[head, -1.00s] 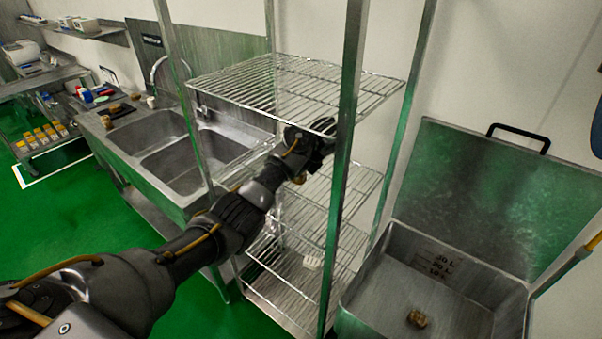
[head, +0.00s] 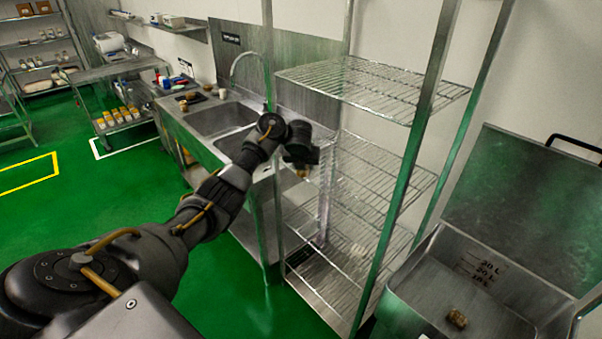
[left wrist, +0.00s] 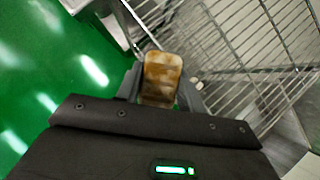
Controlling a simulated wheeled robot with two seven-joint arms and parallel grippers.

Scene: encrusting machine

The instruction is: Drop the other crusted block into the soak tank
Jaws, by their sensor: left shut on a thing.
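My left gripper (head: 302,158) hangs in the air between the sink and the wire rack in the head view. In the left wrist view the left gripper (left wrist: 160,88) is shut on a brown and white crusted block (left wrist: 161,75). My right gripper is out of view.
The wire rack (head: 375,85), with upright posts, stands between my left gripper and the tank. The tank's raised lid (head: 520,200) leans behind it. A double sink (head: 215,120) is behind the arm, with small brown items (head: 192,96) beside it. Green floor (head: 90,210) is clear at left.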

